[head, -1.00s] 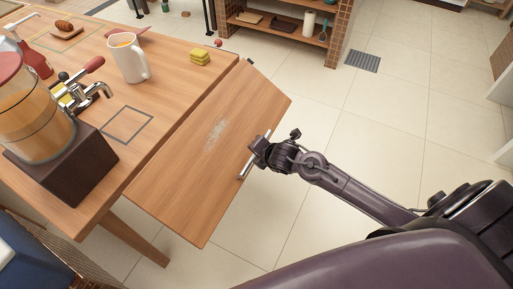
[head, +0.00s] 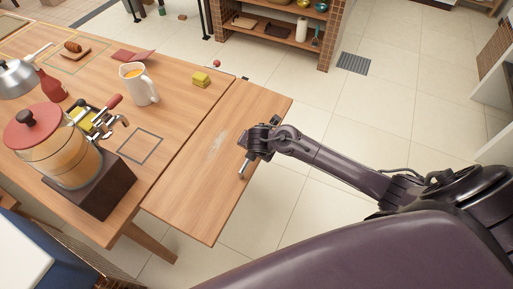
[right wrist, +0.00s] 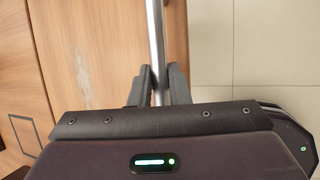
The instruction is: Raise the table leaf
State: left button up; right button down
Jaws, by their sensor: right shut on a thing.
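The wooden table leaf (head: 192,196) is along the right side of the table (head: 185,118), with a thin seam between them. It looks close to level with the tabletop; I cannot tell whether it is fully flush. A pale smudge marks its surface. A metal bar handle (head: 243,169) is at its outer edge. My right gripper (head: 251,154) is shut on this handle. In the right wrist view the bar (right wrist: 156,35) runs between the two dark fingers (right wrist: 159,86), and the leaf (right wrist: 92,50) lies to its left. My left gripper is not in view.
A dark square outline (head: 140,146) is bare. Open tiled floor (head: 330,225) lies right of the leaf. A shelf (head: 285,38) stands behind.

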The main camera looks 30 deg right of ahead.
jog(key=shift+w+a+r+p, duration=0.15)
jog(key=shift+w+r, duration=0.1)
jog(key=shift+r, duration=0.3)
jog(key=shift+w+a+r+p, duration=0.15)
jog(key=shift+w+r, duration=0.1)
jog(key=shift+r, duration=0.3)
jog(key=c, duration=1.6)
grip_release()
jog(key=shift+o, duration=1.2)
jog(key=shift+w+a+f, duration=0.15)
jog(key=shift+w+f, duration=0.05)
jog(key=shift+f, duration=0.05)
jog(key=shift+s, duration=0.25)
jog(key=d+p+v, duration=0.1)
jog(key=v, duration=0.6)
jog(key=shift+s+a+r, duration=0.15)
jog(key=shift+a+r, duration=0.1)
jog(key=shift+a, duration=0.2)
